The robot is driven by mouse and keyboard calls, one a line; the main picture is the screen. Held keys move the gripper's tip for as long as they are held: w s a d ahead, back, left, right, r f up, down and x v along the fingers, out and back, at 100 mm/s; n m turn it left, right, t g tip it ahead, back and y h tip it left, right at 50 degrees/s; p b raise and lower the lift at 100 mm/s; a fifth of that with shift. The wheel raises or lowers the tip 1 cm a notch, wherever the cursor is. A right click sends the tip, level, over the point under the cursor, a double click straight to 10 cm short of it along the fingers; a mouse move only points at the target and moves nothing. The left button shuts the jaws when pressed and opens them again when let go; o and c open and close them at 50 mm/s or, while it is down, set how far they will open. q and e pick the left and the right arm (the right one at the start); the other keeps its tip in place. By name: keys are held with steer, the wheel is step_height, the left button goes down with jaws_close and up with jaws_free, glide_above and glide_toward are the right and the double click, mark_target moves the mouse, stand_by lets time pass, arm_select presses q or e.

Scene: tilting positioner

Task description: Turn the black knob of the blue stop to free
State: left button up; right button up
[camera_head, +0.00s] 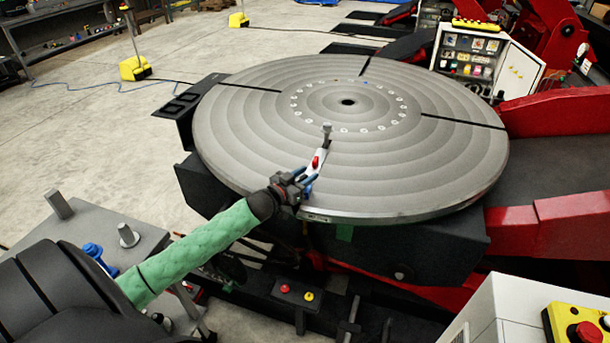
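My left gripper (306,177) is at the near rim of the round grey table (240,150), at the end of the green-sleeved arm from the left. Its two fingers look apart, but what lies between them is too small to tell. A small blue part (308,192), perhaps the blue stop, shows just below the fingertips at the rim. No black knob can be made out; the gripper may hide it. A pale bar with a red knob (316,162) and a grey post (326,131) lies on the table just beyond the gripper. My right gripper is not in view.
A side bench (150,240) at lower left carries blue parts (93,250) and metal posts. A pedestal with a yellow box and red button (588,331) stands at lower right. Red machine arms flank the table's right side. The table top is otherwise mostly clear.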

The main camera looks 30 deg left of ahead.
arm_select(q)
jaws_close()
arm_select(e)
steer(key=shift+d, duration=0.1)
arm_select(q)
steer(key=shift+n+y, duration=0.5)
steer(key=shift+y, duration=0.3)
steer(key=shift+a+n+y, duration=0.1)
steer(key=shift+n+y, duration=0.6)
steer(key=shift+y, duration=0.2)
steer(key=shift+a+n+y, duration=0.1)
steer(key=shift+n+y, duration=0.5)
steer(key=shift+y, duration=0.3)
steer(key=shift+a+n+y+b, duration=0.15)
steer(key=shift+n+y+b, duration=0.5)
steer(key=shift+y, duration=0.65)
steer(key=shift+a+n+g+y, duration=0.1)
steer(key=shift+n+g+y, duration=0.2)
steer(key=shift+n+y, duration=0.35)
steer(key=shift+y+b, duration=0.35)
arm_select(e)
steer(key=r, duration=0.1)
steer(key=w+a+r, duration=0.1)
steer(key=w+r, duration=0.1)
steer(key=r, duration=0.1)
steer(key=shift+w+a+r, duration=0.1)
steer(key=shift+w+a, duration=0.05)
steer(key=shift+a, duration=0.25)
